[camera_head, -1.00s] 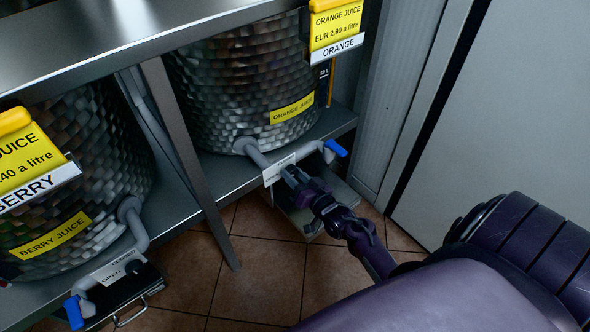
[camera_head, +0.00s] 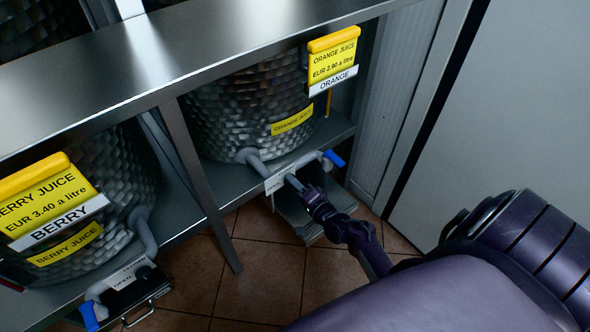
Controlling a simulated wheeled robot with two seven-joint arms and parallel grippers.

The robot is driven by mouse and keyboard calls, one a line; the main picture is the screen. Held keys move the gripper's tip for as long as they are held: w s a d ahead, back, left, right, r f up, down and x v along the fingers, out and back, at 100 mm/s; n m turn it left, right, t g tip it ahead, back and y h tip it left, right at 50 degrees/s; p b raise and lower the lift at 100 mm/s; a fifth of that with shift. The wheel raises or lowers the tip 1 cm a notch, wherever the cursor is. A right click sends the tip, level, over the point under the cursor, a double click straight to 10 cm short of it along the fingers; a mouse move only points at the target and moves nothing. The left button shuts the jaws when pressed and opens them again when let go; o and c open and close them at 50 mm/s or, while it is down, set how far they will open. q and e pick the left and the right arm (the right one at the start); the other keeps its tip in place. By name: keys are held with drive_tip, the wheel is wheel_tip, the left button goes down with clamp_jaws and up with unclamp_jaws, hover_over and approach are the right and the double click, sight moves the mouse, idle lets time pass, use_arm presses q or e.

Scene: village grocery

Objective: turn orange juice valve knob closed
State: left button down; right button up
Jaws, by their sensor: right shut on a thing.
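The orange juice barrel (camera_head: 240,115) stands on the lower shelf, its grey pipe (camera_head: 258,167) running to a white label plate (camera_head: 275,182). A bent grey piece with a blue end (camera_head: 334,158) sticks out to the right of the plate. My right gripper (camera_head: 292,181) reaches in from the lower right. Its fingers are shut at the valve, in front of the plate, and cover the part they hold, which I take to be the orange juice valve knob. The plate's words are too small to read. My left gripper is not in view.
The berry juice barrel (camera_head: 95,180) stands to the left, with its own valve and blue end (camera_head: 89,316). A metal shelf leg (camera_head: 195,170) stands between the barrels. A dark tray (camera_head: 305,214) is below the orange valve. A pale panel (camera_head: 500,110) is at right.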

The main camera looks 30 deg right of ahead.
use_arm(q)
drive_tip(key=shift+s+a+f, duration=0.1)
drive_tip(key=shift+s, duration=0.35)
use_arm(e)
drive_tip(key=shift+m, duration=0.5)
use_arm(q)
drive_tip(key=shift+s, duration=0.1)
use_arm(e)
drive_tip(key=o, duration=1)
drive_tip(key=shift+s, duration=0.1)
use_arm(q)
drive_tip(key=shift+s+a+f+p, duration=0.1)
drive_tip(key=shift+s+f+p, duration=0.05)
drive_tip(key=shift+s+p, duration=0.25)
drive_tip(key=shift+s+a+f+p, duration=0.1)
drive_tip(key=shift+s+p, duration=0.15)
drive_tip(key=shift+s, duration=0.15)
use_arm(e)
drive_tip(key=s, duration=0.7)
drive_tip(key=shift+s+d+r, duration=0.15)
drive_tip(key=shift+s+d, duration=0.1)
drive_tip(key=shift+d, duration=0.05)
